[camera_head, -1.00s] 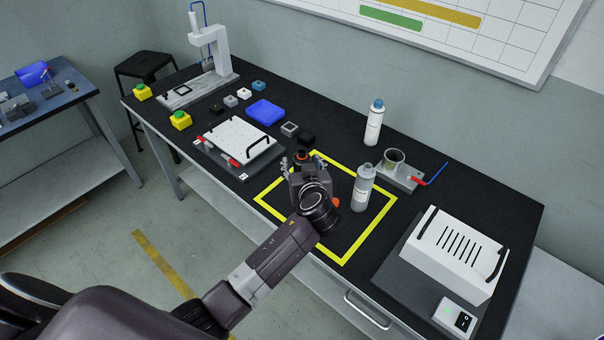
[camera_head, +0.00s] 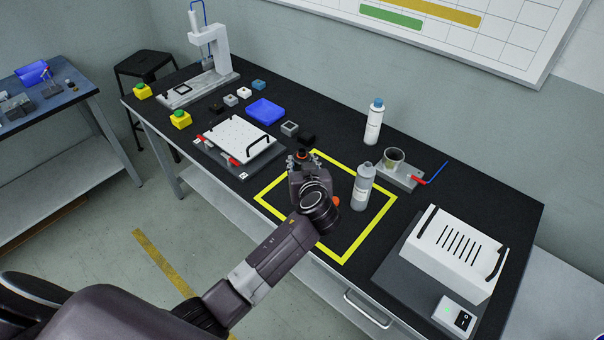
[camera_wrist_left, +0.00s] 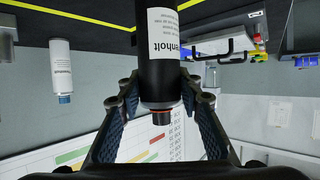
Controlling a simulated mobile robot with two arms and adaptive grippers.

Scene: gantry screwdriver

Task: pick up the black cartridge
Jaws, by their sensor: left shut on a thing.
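The black cartridge (camera_wrist_left: 161,78) shows in the left wrist view between the two fingers, with a white label and a dark cap with a red ring. My left gripper (camera_head: 304,161) is shut on it over the yellow-outlined area. In the head view only the cap end (camera_head: 302,153) shows above the fingers; the gripper and wrist hide the body. The cartridge looks upright. Its lower end is out of view, so I cannot tell how far it is from the table. My right gripper is not in view.
A grey bottle (camera_head: 363,187) stands close right of the gripper, partly over the yellow outline (camera_head: 383,213). An orange object (camera_head: 336,201) is beside my wrist. A white bottle (camera_head: 374,122), a cup fixture (camera_head: 393,160), a white-topped plate (camera_head: 240,139) and a blue tray (camera_head: 266,111) stand around.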

